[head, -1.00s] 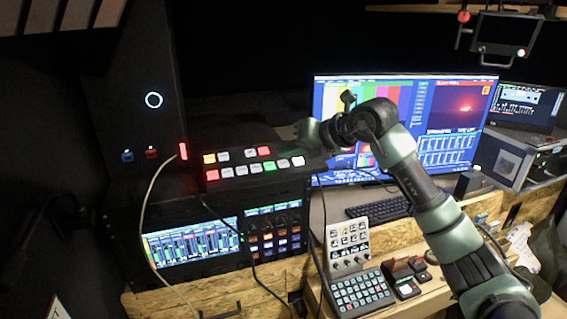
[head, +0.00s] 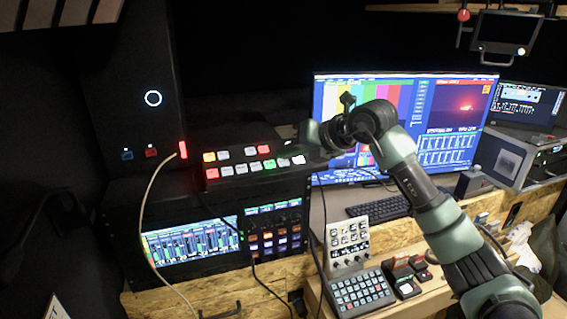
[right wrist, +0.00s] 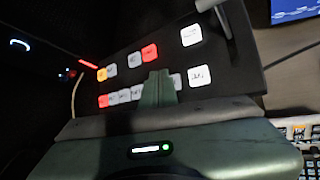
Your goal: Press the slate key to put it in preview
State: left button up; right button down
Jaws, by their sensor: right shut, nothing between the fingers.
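The switcher panel (head: 236,171) has two rows of lit keys, and it also fills the middle of the right wrist view (right wrist: 226,85). A green key (head: 269,163) and a red key (head: 212,173) are lit in its lower row. The other lower keys, such as the end key (head: 298,159), are white. The labels are too small to tell which is the slate key. My right gripper (head: 305,138) is at the panel's right end. In the right wrist view, its shut fingers (right wrist: 158,80) cover part of the lower row; contact cannot be told. My left gripper is out of view.
The monitor (head: 400,125) behind shows colour bars at left and a sunset at right. A keyboard (head: 378,207), a keypad (head: 360,291) and a small control panel (head: 348,240) are at lower right. A pale cable (head: 147,210) hangs at left.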

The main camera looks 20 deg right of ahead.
jog(key=shift+w+f, duration=0.1)
jog(key=shift+f, duration=0.35)
dwell(0.6)
jog(key=shift+r, duration=0.1)
jog(key=shift+s+r, duration=0.25)
jog(key=shift+r, duration=0.5)
jog(key=shift+p, duration=0.3)
jog(key=r+p, duration=0.1)
jog(key=r, duration=0.1)
jog(key=s+r+p, duration=0.1)
jog(key=r, duration=0.1)
jog(key=shift+s+r+p, duration=0.1)
jog(key=shift+r+p, duration=0.3)
